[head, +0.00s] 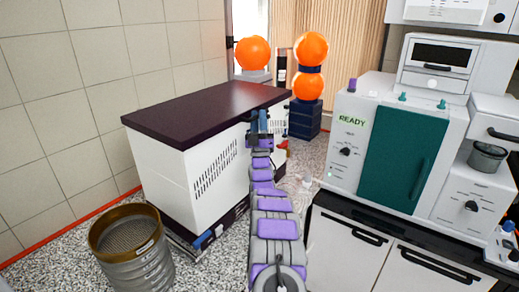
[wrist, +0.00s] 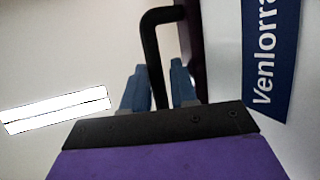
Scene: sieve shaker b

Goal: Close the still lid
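A white cabinet (head: 212,184) with a flat dark maroon lid (head: 205,112) stands left of centre; I take it to be the still. The lid lies level on top, with no clear gap in the head view. My gripper (head: 259,124) is at the cabinet's right end, near lid height. In the wrist view, the blue fingers of my gripper (wrist: 158,88) are apart, one on each side of a bent black handle (wrist: 155,60). Whether a finger touches the handle is unclear. Behind the handle is a pale surface, with a dark maroon strip (wrist: 190,30) beside it.
A mesh sieve drum (head: 130,232) stands on the speckled floor at front left. A counter (head: 375,245) on the right carries a machine with a teal door (head: 402,155) and a READY label. Orange spheres (head: 310,50) stand behind the cabinet. A blue label (wrist: 268,60) shows in the wrist view.

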